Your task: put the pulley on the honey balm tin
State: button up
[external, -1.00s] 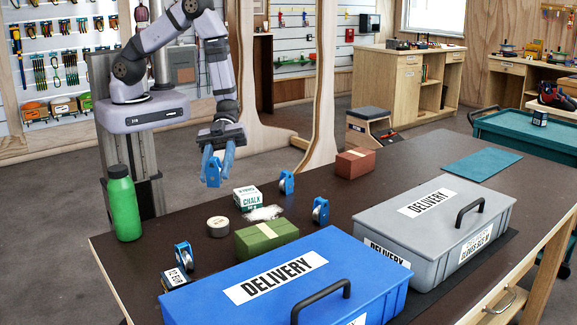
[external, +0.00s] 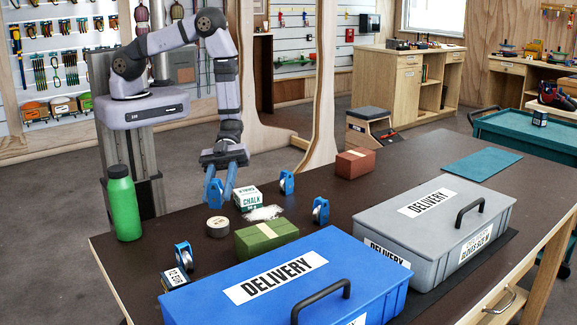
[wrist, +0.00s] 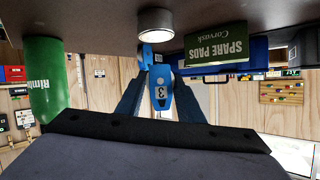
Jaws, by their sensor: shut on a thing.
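My gripper (external: 224,182) is shut on a blue pulley (external: 215,193) and holds it low over the table. In the wrist view the pulley (wrist: 159,93), marked 3, sits between my blue fingers. A small round tan tin (external: 217,227) with a pale top stands on the table just under the pulley; I take it as the honey balm tin, though its label cannot be read. In the wrist view, which looks upside down, the tin (wrist: 155,24) is close beyond the pulley's end. Whether they touch cannot be told.
A chalk box (external: 247,197), a green spare pads box (external: 265,236) and a green bottle (external: 123,203) stand nearby. Other pulleys stand at the right (external: 320,211), behind (external: 287,182) and front left (external: 184,255). Blue (external: 290,285) and grey (external: 430,232) delivery boxes fill the front.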

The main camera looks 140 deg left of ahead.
aim_at(220, 217)
jog(key=shift+f, duration=0.1)
jog(key=shift+f+p, duration=0.5)
jog(key=shift+f, duration=1.45)
jog(key=shift+f, duration=0.1)
jog(key=o, duration=1.1)
